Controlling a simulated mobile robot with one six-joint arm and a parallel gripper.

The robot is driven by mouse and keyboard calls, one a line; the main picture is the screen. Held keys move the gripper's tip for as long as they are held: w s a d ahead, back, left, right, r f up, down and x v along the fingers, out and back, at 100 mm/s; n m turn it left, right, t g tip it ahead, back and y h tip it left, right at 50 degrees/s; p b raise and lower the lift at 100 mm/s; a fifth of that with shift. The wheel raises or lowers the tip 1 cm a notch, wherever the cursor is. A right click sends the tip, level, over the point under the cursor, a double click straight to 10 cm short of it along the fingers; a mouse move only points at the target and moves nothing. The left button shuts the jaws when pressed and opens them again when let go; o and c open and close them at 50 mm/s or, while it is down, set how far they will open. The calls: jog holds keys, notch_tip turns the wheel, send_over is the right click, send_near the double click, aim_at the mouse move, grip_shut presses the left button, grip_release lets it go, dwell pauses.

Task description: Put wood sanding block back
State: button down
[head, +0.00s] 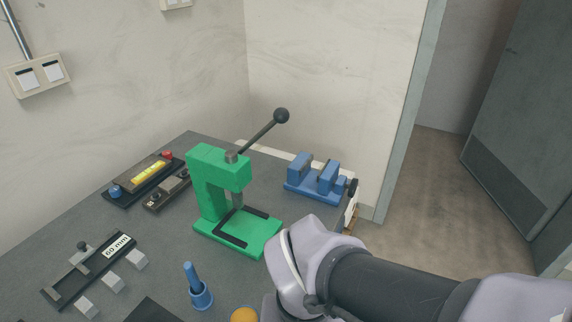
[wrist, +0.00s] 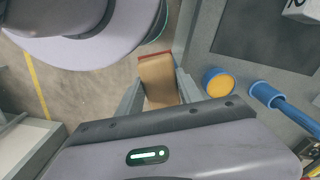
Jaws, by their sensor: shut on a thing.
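The wood sanding block (wrist: 158,82) is tan with a red edge and shows in the wrist view. My gripper (wrist: 157,92) is shut on it, with one grey finger on each side. Behind the block the wrist view shows floor and, to its right, the table's edge. In the head view my arm comes in from the lower right; the gripper and the block are not visible there. I cannot tell which place on the table belongs to the block.
A green press (head: 222,200) with a lever stands mid-table, a blue vise (head: 315,178) behind it. A blue holder with a handled tool (head: 199,292) and a blue cup with orange contents (wrist: 219,84) stand near a dark mat (wrist: 262,38). A 60 mm gauge (head: 92,268) lies left.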

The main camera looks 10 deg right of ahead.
jog(key=shift+w+d+p, duration=0.15)
jog(key=shift+d+p, duration=0.05)
jog(key=shift+p, duration=0.1)
jog(key=w+p, duration=0.1)
jog(key=p, duration=0.1)
jog(key=w+p, duration=0.1)
jog(key=p, duration=0.2)
jog(key=w+a+p, duration=0.1)
jog(key=w+p, duration=0.1)
jog(key=shift+a+r+p, duration=0.1)
jog(key=shift+r+p, duration=0.3)
jog(key=p, duration=0.2)
send_over(268, 290)
notch_tip(268, 290, down, 3)
jog(key=shift+r+b, duration=0.15)
jog(key=shift+b, duration=0.3)
notch_tip(268, 290, down, 4)
jog(key=shift+w+r+b, duration=0.1)
jog(key=shift+r+b, duration=0.05)
jog(key=shift+b, duration=0.9)
jog(key=shift+r, duration=0.15)
jog(key=c, duration=0.8)
grip_release()
jog(key=shift+o, duration=0.2)
